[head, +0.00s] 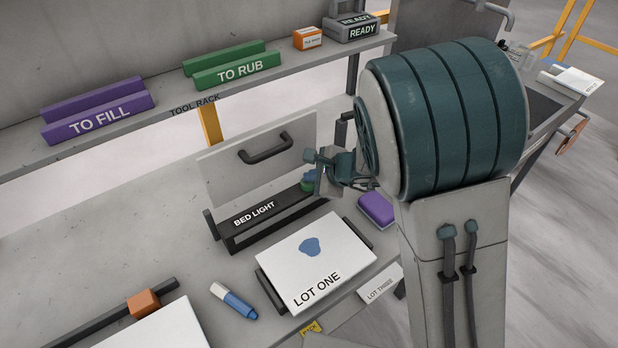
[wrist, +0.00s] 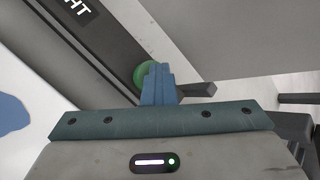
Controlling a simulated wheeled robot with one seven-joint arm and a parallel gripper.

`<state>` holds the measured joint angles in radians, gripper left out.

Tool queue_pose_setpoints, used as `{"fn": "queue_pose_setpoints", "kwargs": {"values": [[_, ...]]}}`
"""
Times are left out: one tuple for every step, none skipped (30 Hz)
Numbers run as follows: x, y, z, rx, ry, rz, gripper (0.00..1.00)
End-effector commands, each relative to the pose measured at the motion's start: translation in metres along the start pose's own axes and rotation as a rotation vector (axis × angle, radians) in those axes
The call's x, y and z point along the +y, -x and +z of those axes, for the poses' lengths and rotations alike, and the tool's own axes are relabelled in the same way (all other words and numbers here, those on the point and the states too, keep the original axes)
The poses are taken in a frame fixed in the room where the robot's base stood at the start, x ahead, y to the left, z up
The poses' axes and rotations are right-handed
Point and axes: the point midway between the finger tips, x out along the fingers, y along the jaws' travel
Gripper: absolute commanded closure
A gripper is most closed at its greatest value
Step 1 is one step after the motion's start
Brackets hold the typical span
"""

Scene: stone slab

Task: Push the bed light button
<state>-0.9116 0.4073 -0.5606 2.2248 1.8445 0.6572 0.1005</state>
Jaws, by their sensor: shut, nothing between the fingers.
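The bed light button (wrist: 141,75) is a round green button on the dark bar labelled BED LIGHT (head: 255,216). In the head view the button (head: 308,186) shows at the bar's right end, partly hidden by my gripper. My gripper (head: 312,158) is shut and empty, just over the button end of the bar. In the wrist view the blue fingertips (wrist: 153,68) lie together and overlap the right edge of the button. I cannot tell whether they touch it.
A grey upright panel with a dark handle (head: 265,150) stands behind the bar. The LOT ONE board (head: 335,255) lies in front, with a purple block (head: 376,209) to its right. A blue marker (head: 238,303) lies at front left. The tool rack (head: 160,117) runs along the back.

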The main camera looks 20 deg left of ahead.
Motion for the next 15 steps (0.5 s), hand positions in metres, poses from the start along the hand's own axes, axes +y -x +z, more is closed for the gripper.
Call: {"fn": "queue_pose_setpoints", "kwargs": {"values": [[0.01,-0.004,-0.006,0.016,-0.001,0.02,1.0],[0.01,-0.004,-0.006,0.016,-0.001,0.02,1.0],[0.009,-0.002,-0.005,0.016,-0.001,0.02,1.0],[0.007,-0.001,-0.004,0.016,-0.002,0.019,1.0],[0.006,0.001,-0.002,0.016,-0.002,0.019,1.0],[0.003,0.004,0.0,0.015,-0.001,0.019,1.0],[0.002,0.007,0.002,0.014,0.0,0.019,1.0],[0.0,0.009,0.004,0.014,0.0,0.018,1.0],[-0.003,0.012,0.006,0.014,-0.001,0.017,1.0],[-0.005,0.015,0.008,0.013,-0.002,0.016,1.0],[-0.007,0.017,0.009,0.013,-0.002,0.015,1.0],[-0.01,0.02,0.012,0.013,-0.002,0.015,1.0],[-0.012,0.022,0.013,0.012,-0.001,0.014,1.0],[-0.014,0.025,0.015,0.011,-0.002,0.013,1.0],[-0.016,0.028,0.018,0.01,-0.002,0.011,1.0]]}}
